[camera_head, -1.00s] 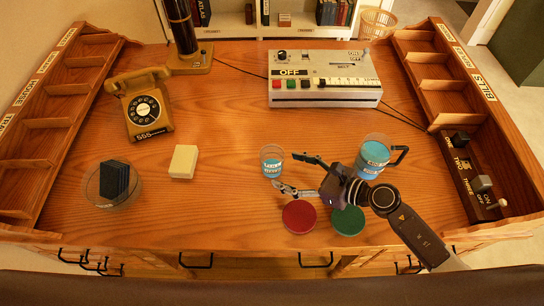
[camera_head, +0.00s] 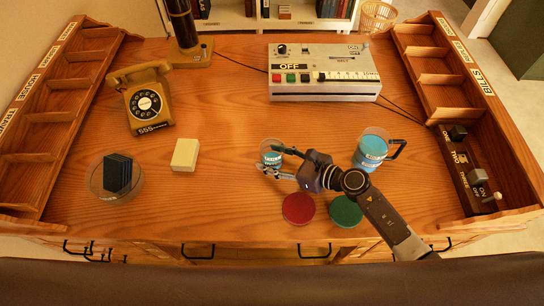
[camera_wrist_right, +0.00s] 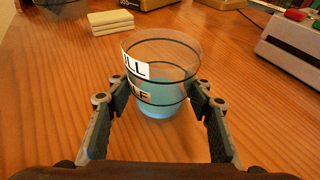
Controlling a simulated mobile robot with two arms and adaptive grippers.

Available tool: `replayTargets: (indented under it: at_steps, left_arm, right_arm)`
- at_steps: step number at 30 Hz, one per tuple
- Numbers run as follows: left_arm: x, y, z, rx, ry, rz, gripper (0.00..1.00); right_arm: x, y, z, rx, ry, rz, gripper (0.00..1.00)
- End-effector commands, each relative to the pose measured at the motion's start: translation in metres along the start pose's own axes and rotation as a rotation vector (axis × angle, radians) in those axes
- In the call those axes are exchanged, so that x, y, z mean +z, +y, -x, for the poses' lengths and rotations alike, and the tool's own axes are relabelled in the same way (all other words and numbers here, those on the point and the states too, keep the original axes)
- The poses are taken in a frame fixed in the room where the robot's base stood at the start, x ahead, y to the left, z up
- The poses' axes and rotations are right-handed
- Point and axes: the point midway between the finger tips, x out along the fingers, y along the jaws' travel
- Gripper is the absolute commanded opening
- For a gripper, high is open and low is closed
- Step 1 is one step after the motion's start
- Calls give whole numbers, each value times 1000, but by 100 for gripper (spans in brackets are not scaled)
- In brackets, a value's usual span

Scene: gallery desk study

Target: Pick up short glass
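The short glass (camera_head: 269,153) is a clear tumbler with blue liquid and white labels, upright on the desk. My right gripper (camera_head: 268,160) reaches it from the right, with its two fingers spread on either side of it. In the right wrist view the short glass (camera_wrist_right: 160,75) stands between the fingertips of the right gripper (camera_wrist_right: 158,88). The fingers look open and very near the glass walls; I cannot see clear contact. My left gripper is not in view.
A larger glass with a dark handle (camera_head: 371,150) stands right of my right gripper. A red disc (camera_head: 299,209) and a green disc (camera_head: 345,211) lie in front. A cream block (camera_head: 185,155), a dish with dark slabs (camera_head: 103,191) and a phone (camera_head: 143,100) are left. A control box (camera_head: 323,75) is behind.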

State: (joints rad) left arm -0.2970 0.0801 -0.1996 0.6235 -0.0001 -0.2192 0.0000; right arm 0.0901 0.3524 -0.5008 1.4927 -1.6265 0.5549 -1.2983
Motion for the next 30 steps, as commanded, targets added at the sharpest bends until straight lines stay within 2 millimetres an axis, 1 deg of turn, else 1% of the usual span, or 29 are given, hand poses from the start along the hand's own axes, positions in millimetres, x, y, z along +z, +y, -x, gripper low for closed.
replayTargets:
  at_steps: [1,7,14,19,23,26,29,30]
  left_arm:
    - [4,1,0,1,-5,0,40]
    - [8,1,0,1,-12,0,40]
    - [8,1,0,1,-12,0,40]
    - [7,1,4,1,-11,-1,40]
    - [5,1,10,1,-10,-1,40]
    - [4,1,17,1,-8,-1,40]
    - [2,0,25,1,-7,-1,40]
    - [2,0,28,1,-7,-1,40]
  right_arm:
    - [0,0,0,0,0,0,39]
    - [0,0,0,0,0,0,17]
    - [1,0,0,-1,-1,0,17]
    - [10,-1,4,-1,-2,3,17]
    - [28,-1,10,0,-2,5,17]
    - [49,-1,18,-1,-3,6,17]
    - [76,-1,28,0,-4,8,17]
    - [88,0,32,0,-5,8,17]
